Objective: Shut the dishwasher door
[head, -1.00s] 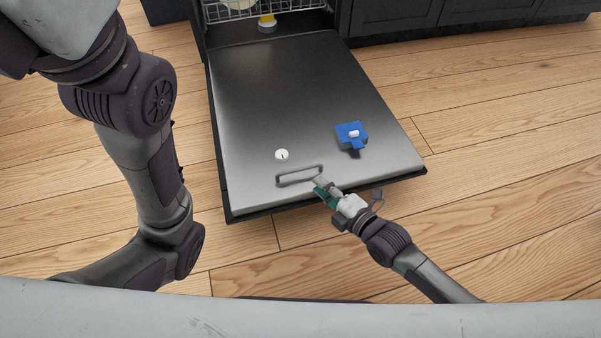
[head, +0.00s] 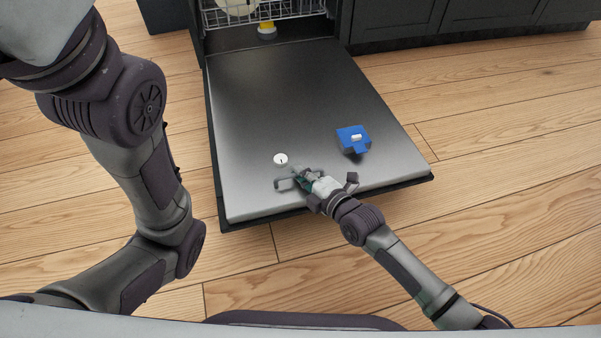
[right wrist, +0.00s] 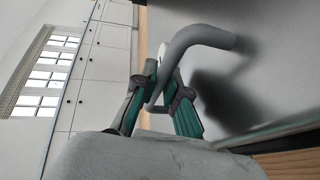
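The dishwasher door (head: 290,95) is a dark metal panel folded down flat in front of the machine in the head view. Its grey bar handle (head: 283,184) is near the front edge and shows large in the right wrist view (right wrist: 205,36). My right gripper (head: 300,177) is at the right part of the handle. In the right wrist view its green-padded fingers (right wrist: 160,95) stand apart on either side of the bar; I cannot tell whether they touch it. The fingers partly hide the handle. My left gripper is out of view.
A wire rack (head: 275,10) and a yellow-topped item (head: 267,28) show inside the dishwasher. Dark cabinets (head: 440,20) flank it. Wooden floor is clear at the right.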

